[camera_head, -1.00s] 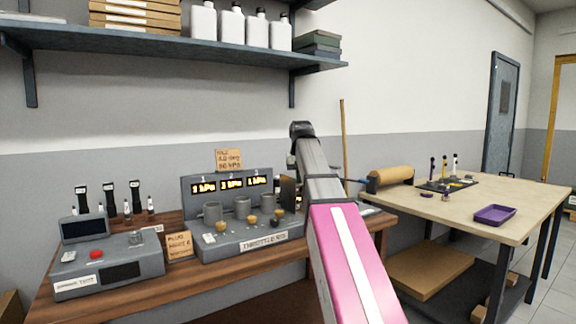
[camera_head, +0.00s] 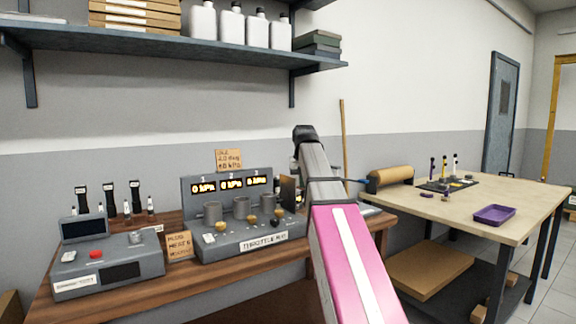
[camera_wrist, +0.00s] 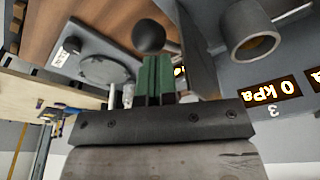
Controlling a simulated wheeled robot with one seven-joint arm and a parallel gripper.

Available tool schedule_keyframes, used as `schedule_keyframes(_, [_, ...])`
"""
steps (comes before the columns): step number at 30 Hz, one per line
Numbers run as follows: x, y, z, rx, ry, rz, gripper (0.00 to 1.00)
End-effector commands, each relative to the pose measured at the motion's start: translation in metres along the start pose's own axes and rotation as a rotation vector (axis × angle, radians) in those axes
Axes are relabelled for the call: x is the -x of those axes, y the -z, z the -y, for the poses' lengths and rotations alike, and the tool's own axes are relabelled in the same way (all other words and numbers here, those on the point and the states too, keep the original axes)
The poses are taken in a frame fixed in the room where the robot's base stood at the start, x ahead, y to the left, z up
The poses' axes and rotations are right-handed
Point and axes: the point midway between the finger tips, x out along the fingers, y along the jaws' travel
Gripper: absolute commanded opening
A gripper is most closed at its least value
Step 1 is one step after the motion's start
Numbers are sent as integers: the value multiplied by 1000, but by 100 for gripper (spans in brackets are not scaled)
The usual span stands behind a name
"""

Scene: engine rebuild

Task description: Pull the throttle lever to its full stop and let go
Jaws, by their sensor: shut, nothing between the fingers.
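The throttle rig (camera_head: 245,240) is a grey console on the wooden bench, with three cylinders and three displays that read 0 kPa. A black ball knob, which looks like the throttle lever's end, (camera_wrist: 149,37) shows in the wrist view just beyond my fingertips. A small dark ball (camera_head: 278,213) at the rig's right end in the head view seems to be the same knob. My gripper (camera_wrist: 157,62) has green fingers, shut and empty, close to the knob. I cannot tell whether they touch. In the head view my arm hides the fingers.
A dark upright panel (camera_wrist: 197,45) stands close beside my fingers. A cylinder (camera_wrist: 250,32) is to its right. A grey plate with a round disc (camera_wrist: 104,68) lies to the left. A tester box (camera_head: 107,265) stands left of the rig. A beige table (camera_head: 430,208) is at right.

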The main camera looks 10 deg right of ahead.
Motion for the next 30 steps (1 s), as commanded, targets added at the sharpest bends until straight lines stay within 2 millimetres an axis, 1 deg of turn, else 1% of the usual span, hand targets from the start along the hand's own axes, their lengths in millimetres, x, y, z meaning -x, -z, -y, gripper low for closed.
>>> schedule_keyframes(5, [-4,-4,-1,0,0,1,0])
schedule_keyframes(13, [-15,-17,-5,0,0,2,0])
schedule_keyframes(30, [-18,-18,-6,0,0,0,0])
